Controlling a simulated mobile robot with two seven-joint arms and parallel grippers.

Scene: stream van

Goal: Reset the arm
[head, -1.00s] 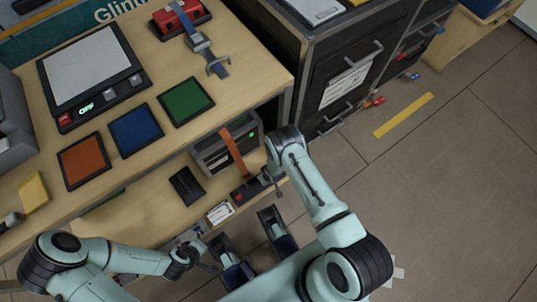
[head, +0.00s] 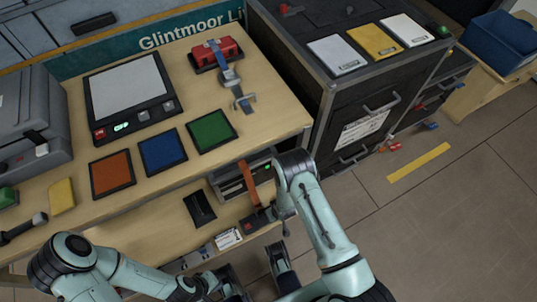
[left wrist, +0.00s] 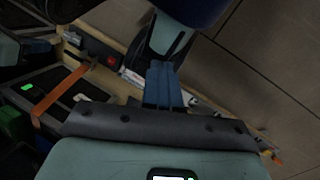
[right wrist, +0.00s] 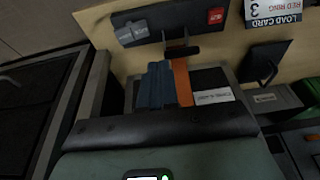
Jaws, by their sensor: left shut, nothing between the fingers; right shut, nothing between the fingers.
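My right arm (head: 320,215) reaches up from the bottom of the head view and bends down at the bench's front edge. My right gripper shows in the right wrist view (right wrist: 157,68) with its blue fingers together and empty. It is beside an orange strap (right wrist: 182,80), which also shows in the head view (head: 249,184); I cannot tell if they touch. My left arm (head: 120,270) lies low at the bottom left. My left gripper shows in the left wrist view (left wrist: 160,68), its blue fingers together and empty.
The bench top holds a scale (head: 98,125), orange (head: 112,172), blue (head: 163,151) and green (head: 212,131) pads and a red clamp-like device (head: 215,50). A lower shelf holds a black plate (head: 199,208). A dark cabinet (head: 330,100) stands right.

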